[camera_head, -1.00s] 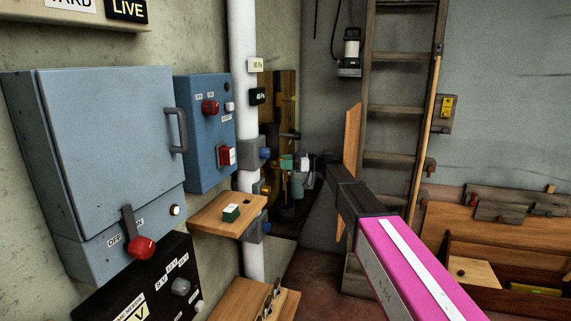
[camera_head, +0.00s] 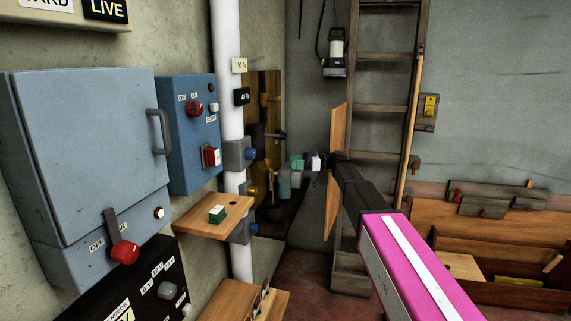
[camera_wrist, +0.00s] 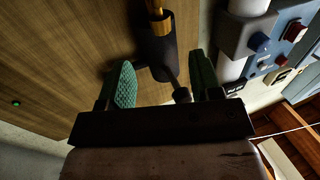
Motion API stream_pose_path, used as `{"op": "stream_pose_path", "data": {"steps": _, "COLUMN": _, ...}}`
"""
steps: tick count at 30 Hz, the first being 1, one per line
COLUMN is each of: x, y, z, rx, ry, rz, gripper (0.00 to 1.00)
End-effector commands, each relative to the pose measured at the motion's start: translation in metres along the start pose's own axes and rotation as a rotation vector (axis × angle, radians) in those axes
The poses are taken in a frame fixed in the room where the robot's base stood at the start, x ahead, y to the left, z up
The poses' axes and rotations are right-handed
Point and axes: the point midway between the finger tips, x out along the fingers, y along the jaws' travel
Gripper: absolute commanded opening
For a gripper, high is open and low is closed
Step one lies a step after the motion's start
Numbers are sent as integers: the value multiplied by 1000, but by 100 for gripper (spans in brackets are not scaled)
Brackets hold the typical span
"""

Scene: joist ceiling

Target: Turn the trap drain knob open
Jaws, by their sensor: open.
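A dark trap body (camera_head: 257,140) with brass pipe is mounted on the wooden board at the back, and a dark handle sticks out from it to the right. In the wrist view the dark cylinder (camera_wrist: 158,48) has a thin stem running down to a small grey knob end (camera_wrist: 182,95), which appears to be the drain knob. My gripper (camera_wrist: 160,84) is open, with green pads to either side of the stem in that view. I cannot tell how near it is in depth. In the head view my gripper (camera_head: 298,163) is right of the board, apart from the trap.
A white vertical pipe (camera_head: 229,100) with blue-knobbed valves stands left of the board. A small wooden shelf (camera_head: 190,226) juts out in front of it. A wooden ladder (camera_head: 383,107) stands behind my arm, and a blue cabinet (camera_head: 85,160) is at left.

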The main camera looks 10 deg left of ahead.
Motion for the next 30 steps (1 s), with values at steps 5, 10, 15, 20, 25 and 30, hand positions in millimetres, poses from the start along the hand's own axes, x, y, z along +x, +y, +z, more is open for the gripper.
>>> {"op": "stream_pose_path", "data": {"steps": 5, "x": -9, "y": 0, "z": 0, "rx": 0, "ry": 0, "rz": -1, "gripper": 59}}
{"op": "stream_pose_path", "data": {"steps": 10, "x": -10, "y": 0, "z": 0, "rx": 0, "ry": 0, "rz": -1, "gripper": 59}}
{"op": "stream_pose_path", "data": {"steps": 15, "x": -9, "y": -2, "z": 0, "rx": 0, "ry": 0, "rz": 7, "gripper": 59}}
{"op": "stream_pose_path", "data": {"steps": 20, "x": -2, "y": -23, "z": -4, "rx": 0, "ry": -2, "rz": 118, "gripper": 59}}
{"op": "stream_pose_path", "data": {"steps": 25, "x": 3, "y": -47, "z": -10, "rx": 0, "ry": -2, "rz": 305, "gripper": 59}}
{"op": "stream_pose_path", "data": {"steps": 30, "x": 2, "y": -56, "z": -14, "rx": 0, "ry": 0, "rz": 425, "gripper": 59}}
